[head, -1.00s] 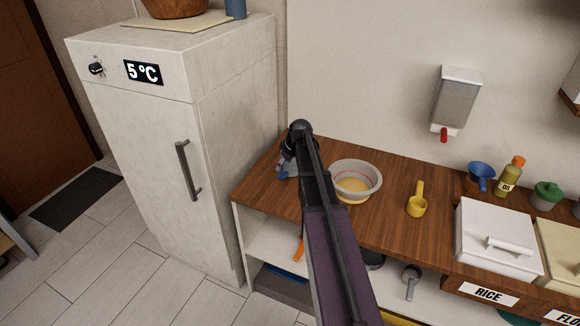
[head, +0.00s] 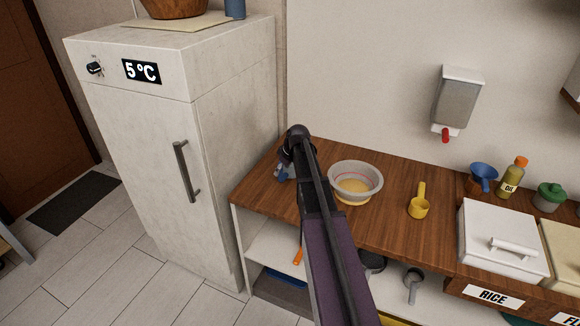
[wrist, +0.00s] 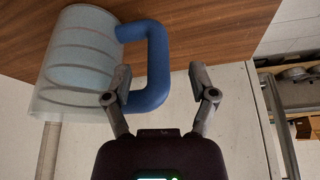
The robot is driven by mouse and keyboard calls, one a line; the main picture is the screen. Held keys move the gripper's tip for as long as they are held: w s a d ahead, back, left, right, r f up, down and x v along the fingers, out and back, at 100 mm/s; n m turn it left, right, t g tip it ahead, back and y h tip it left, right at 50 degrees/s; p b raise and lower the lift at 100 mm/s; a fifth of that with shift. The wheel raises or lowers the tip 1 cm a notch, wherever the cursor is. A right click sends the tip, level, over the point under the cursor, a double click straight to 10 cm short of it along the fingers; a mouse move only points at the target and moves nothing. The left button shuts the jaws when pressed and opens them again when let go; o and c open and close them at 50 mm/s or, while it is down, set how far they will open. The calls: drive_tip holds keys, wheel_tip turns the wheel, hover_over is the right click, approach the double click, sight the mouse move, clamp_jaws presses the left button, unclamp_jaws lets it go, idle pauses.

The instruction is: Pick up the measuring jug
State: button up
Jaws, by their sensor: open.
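The measuring jug (wrist: 82,65) shows in the wrist view at the upper left, a clear, bluish ribbed cup with a thick blue handle (wrist: 157,70). It is on the wooden counter. My gripper (wrist: 160,82) is open, with one finger on each side of the handle's outer part; I cannot tell whether either finger touches it. In the head view, my arm covers most of the jug, and only a bit of blue (head: 283,174) shows by the gripper at the counter's left end.
On the wooden counter (head: 390,228) are a bowl (head: 372,182) on a scale-like base, a yellow scoop (head: 419,205) and a white rice bin (head: 495,240). The tall white fridge (head: 150,150) stands just left. A dispenser (head: 457,98) hangs on the wall.

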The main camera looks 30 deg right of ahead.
sight(285, 173)
drive_tip(key=shift+b+x, duration=1.25)
drive_tip(key=shift+x, duration=0.4)
clamp_jaws()
